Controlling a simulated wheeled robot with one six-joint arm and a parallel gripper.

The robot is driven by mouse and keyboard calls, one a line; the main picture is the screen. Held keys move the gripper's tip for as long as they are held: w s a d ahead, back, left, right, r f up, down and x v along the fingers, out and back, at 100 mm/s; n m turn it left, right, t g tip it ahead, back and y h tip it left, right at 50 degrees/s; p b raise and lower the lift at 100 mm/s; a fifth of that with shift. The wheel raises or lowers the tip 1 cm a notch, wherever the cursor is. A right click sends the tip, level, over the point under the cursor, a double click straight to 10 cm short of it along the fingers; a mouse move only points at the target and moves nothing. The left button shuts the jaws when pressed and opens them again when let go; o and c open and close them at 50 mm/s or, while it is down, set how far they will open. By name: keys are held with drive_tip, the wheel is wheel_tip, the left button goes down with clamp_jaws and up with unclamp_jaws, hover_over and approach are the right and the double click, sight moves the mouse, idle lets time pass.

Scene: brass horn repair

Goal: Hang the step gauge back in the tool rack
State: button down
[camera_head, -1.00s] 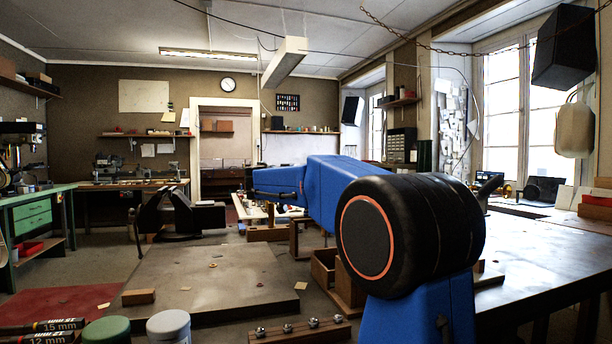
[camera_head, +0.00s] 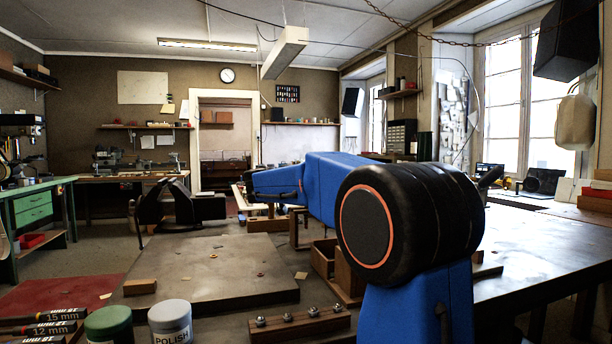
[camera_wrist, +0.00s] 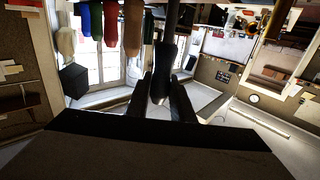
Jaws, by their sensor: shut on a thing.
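In the wrist view, which is upside down, my gripper (camera_wrist: 162,100) is shut on a dark tool handle (camera_wrist: 163,72) with a thin dark shaft running to the top edge. This is likely the step gauge; its far end is out of frame. A row of coloured handles, among them a green one (camera_wrist: 97,20) and a red one (camera_wrist: 110,22), stands beside it at the top of that view. I cannot tell whether they belong to the tool rack. In the head view my arm's blue links and black joint fill the middle right, and the gripper is not clearly visible.
In the head view a green-lidded jar (camera_head: 109,325), a polish tin (camera_head: 170,322) and a wooden block with several metal knobs (camera_head: 300,324) stand at the front. A grey flat board (camera_head: 215,275) lies beyond, mostly clear. A dark bench top (camera_head: 540,252) spans the right.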

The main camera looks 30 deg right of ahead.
drive_tip(key=shift+f, duration=2.4)
drive_tip(key=c, duration=1.5)
unclamp_jaws()
drive_tip(key=shift+o, duration=0.2)
drive_tip(key=shift+f, duration=0.1)
drive_tip(key=shift+a, duration=0.1)
drive_tip(key=v, duration=1.7)
drive_tip(key=shift+a, duration=0.1)
